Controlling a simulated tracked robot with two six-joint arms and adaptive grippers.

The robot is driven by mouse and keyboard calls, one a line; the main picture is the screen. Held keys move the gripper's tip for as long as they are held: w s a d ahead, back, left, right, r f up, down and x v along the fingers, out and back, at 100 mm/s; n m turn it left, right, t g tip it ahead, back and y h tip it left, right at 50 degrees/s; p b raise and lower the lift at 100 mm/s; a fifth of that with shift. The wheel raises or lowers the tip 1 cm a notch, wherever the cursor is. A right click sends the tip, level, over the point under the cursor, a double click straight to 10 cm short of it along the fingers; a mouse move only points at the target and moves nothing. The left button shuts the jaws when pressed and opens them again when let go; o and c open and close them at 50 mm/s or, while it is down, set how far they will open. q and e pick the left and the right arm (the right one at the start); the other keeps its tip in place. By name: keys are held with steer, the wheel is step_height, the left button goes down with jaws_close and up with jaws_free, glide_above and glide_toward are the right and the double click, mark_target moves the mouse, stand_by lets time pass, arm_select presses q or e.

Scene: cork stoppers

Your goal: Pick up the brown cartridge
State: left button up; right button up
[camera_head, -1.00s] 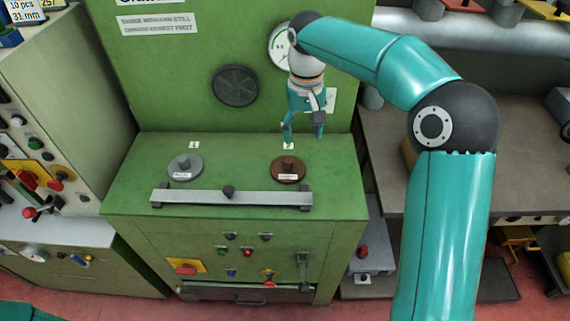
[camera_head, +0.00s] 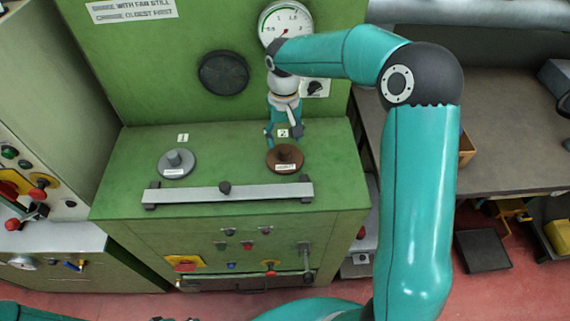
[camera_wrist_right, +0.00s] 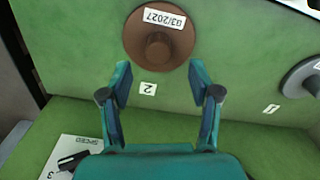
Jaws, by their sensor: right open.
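The brown cartridge (camera_head: 285,160) is a round disc with a raised central knob and a white label. It lies on the green machine top, behind the right part of a metal bar. In the right wrist view the brown cartridge (camera_wrist_right: 160,50) lies just beyond my open fingertips, its label reading 03/2027. My right gripper (camera_head: 283,140) is open and empty, behind and close to the cartridge. My left gripper cannot be made out.
A similar grey cartridge (camera_head: 178,163) sits to the left near tag 1 (camera_head: 183,137). The metal bar (camera_head: 228,193) with a dark knob runs along the front of the machine top. The upright green panel with a gauge (camera_head: 285,24) stands behind my gripper.

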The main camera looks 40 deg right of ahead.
mark_target(284, 148)
steer(key=shift+f+p, duration=0.65)
steer(key=shift+f, duration=2.4)
jaws_close()
